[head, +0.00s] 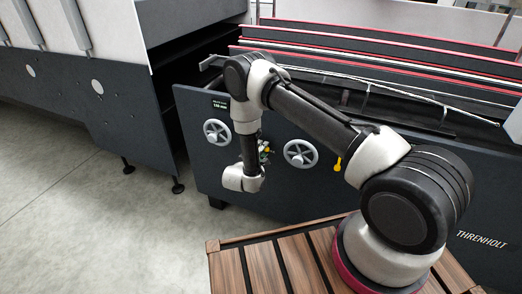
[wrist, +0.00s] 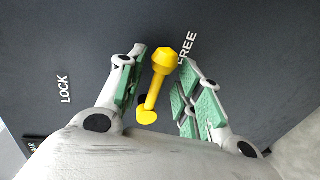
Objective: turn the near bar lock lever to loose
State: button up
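A yellow lever (wrist: 156,85) with a faceted knob stands on the dark panel in the wrist view. Its knob is at the top, left of the FREE label (wrist: 187,47); the LOCK label (wrist: 65,89) is farther left. My gripper (wrist: 165,82) is open, with green-padded fingers on both sides of the lever and visible gaps to each. In the head view my gripper (head: 265,151) is at the machine's front panel between two handwheels, with a little yellow showing there. Another yellow lever (head: 338,163) is right of the right handwheel. Whether either finger touches the panel is unclear.
The left handwheel (head: 216,132) and right handwheel (head: 300,153) stick out from the dark panel on either side of my gripper. A slatted wooden platform (head: 247,268) is in front of the machine. Open grey floor (head: 80,220) lies to the left.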

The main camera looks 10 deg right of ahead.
jog(key=shift+a, duration=0.1)
jog(key=v, duration=1.2)
